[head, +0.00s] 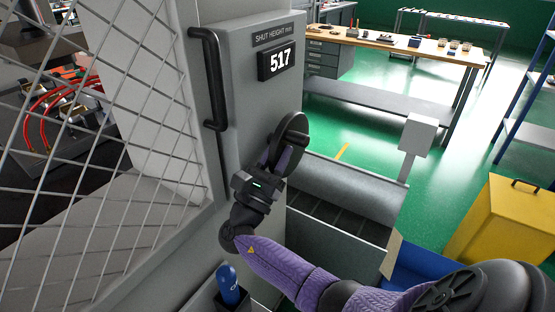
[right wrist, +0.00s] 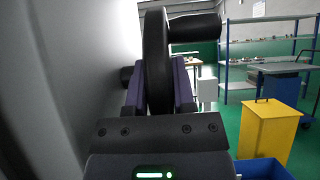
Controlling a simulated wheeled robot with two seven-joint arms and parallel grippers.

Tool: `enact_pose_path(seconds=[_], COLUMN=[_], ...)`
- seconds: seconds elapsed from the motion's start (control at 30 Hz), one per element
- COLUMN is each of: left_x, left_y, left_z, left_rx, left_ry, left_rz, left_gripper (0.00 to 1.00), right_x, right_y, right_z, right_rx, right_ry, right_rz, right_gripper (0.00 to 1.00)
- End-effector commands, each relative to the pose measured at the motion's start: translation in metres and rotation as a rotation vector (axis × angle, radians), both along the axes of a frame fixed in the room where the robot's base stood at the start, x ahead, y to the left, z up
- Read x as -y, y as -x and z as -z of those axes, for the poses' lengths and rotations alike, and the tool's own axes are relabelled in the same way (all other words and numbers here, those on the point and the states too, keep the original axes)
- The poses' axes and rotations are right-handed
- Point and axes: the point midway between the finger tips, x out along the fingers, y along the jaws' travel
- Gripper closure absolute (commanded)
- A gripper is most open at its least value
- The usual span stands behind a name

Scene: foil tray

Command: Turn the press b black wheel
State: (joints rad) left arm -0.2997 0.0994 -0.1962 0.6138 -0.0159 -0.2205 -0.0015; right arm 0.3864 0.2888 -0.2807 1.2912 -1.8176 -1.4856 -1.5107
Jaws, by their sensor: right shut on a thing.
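The black wheel (head: 293,128) is mounted on the right side of the grey press cabinet, below the display panel. It is seen nearly edge-on in the right wrist view (right wrist: 156,60), with a dark crank knob (right wrist: 195,27) sticking out to the right near its top. My right gripper (head: 281,156) is shut on the wheel's rim, one purple finger on each side of it, as the right wrist view shows. The display (head: 280,60) labelled SHUT HEIGHT reads 517. My left gripper is not in view.
A black bar handle (head: 210,80) and a wire-mesh guard (head: 110,150) are left of the wheel. A grey chute (head: 350,185) and a white box on a post (head: 418,135) stand to the right. A yellow bin (head: 505,220) and a blue container (head: 420,270) are further right.

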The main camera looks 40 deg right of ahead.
Motion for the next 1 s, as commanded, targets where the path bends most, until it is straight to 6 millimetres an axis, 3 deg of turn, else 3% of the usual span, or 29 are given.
enact_pose_path(seconds=[0.53, 0.57, 0.7, 1.0], left_x=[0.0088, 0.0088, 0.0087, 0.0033], left_y=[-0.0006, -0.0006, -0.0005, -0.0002], left_z=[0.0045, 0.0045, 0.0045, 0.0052], left_rx=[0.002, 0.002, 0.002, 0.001], left_ry=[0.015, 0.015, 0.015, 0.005], left_rz=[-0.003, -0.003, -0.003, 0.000], left_gripper=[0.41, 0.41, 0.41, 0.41], right_x=[-0.0006, -0.0007, -0.0005, -0.0025], right_y=[-0.0001, -0.0001, -0.0001, 0.0005], right_z=[0.0022, 0.0021, 0.0018, 0.0036], right_rx=[0.004, 0.004, 0.005, 0.005], right_ry=[0.022, 0.022, 0.023, 0.023], right_rz=[-0.002, -0.002, -0.001, -0.001], right_gripper=[1.00, 0.62, 0.33, 0.33])
